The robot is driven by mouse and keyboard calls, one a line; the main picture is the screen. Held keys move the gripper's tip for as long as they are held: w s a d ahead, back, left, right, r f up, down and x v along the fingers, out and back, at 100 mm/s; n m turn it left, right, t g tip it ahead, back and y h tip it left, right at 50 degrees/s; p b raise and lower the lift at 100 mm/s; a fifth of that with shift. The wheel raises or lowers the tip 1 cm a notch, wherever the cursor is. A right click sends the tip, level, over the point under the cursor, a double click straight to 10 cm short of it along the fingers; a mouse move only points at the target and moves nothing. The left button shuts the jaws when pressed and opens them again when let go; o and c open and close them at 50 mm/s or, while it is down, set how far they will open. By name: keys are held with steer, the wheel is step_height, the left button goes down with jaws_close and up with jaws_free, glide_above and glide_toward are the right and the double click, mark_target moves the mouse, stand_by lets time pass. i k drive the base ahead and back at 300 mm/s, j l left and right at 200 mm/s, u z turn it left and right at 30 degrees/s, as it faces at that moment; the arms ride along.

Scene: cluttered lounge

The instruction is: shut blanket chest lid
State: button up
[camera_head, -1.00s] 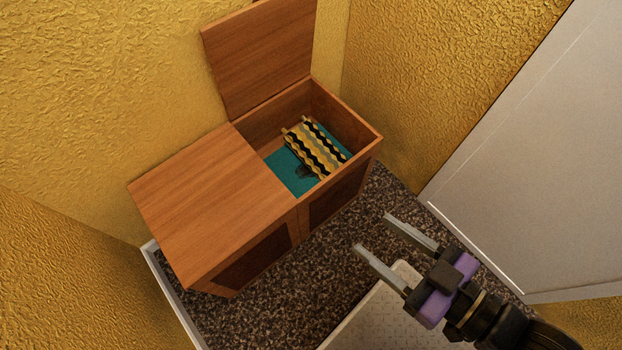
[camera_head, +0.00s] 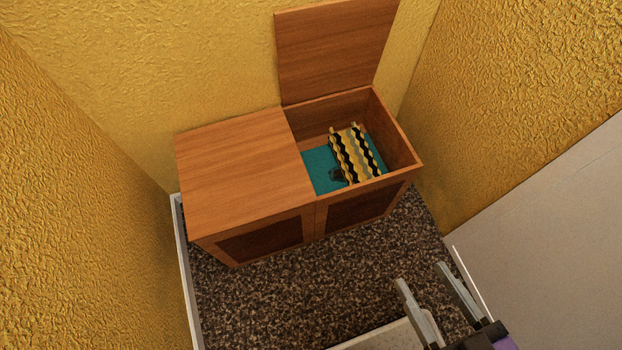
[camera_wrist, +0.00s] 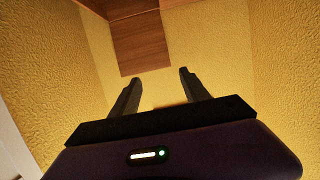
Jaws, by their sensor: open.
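The wooden blanket chest (camera_head: 314,216) stands against the yellow back wall in the head view. Its right lid (camera_head: 335,50) is raised, standing upright near the wall. Its left lid (camera_head: 240,168) lies flat and shut.
Yellow textured walls close in on the left (camera_head: 70,180) and right (camera_head: 510,100). A pale grey panel (camera_head: 560,230) stands at the right. Dark speckled floor (camera_head: 300,285) in front of the chest is clear.

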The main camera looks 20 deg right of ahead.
mark_target(324, 48)
steer(key=i+j, duration=0.35)
steer(key=i, duration=0.2)
steer(key=i+j, duration=0.35)
steer(key=i, duration=0.2)
steer(key=i+z, duration=0.05)
